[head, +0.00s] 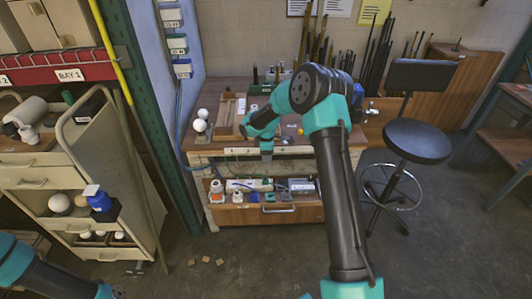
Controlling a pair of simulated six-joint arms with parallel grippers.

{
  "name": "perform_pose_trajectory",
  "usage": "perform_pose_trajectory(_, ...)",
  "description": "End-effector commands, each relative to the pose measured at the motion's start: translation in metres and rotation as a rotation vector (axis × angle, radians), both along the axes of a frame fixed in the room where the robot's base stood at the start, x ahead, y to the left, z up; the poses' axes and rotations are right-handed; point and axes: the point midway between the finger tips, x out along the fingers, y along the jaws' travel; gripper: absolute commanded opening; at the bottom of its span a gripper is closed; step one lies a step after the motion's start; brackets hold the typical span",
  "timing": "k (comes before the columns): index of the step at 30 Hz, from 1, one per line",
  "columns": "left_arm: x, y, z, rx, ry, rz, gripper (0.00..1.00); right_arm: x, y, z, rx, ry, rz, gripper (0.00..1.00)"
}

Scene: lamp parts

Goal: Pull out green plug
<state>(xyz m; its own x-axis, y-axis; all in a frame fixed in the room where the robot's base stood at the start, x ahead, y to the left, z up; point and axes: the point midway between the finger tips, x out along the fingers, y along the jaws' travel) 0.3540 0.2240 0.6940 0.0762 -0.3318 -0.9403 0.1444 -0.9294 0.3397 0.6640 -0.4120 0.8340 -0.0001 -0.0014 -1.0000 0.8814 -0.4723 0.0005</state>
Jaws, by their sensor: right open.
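My right arm reaches over the wooden workbench, and its gripper (266,156) points down at the bench's front edge. The gripper is small in view and open, with nothing seen between its fingers. A pale strip-like object (250,184) lies in the open lower drawer, below the gripper. I cannot make out a green plug with certainty; it may be hidden or too small to tell. My left arm shows only at the bottom left corner, and its gripper is out of view.
The workbench (228,84) holds white balls (200,125) at its left. The open drawer (263,215) holds several small items. A cream cart (108,160) stands left and a black stool (417,141) right. The floor in front is mostly clear.

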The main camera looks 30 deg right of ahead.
Motion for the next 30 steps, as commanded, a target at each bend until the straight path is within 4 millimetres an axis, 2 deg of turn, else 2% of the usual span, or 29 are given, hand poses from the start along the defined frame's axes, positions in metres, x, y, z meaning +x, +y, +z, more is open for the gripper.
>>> perform_pose_trajectory(30, 0.000, 0.000, 0.000, 0.000, 0.000, 0.000, 0.43, 0.000, 0.000, -0.150, 0.002, 0.001, 0.000, 0.55)
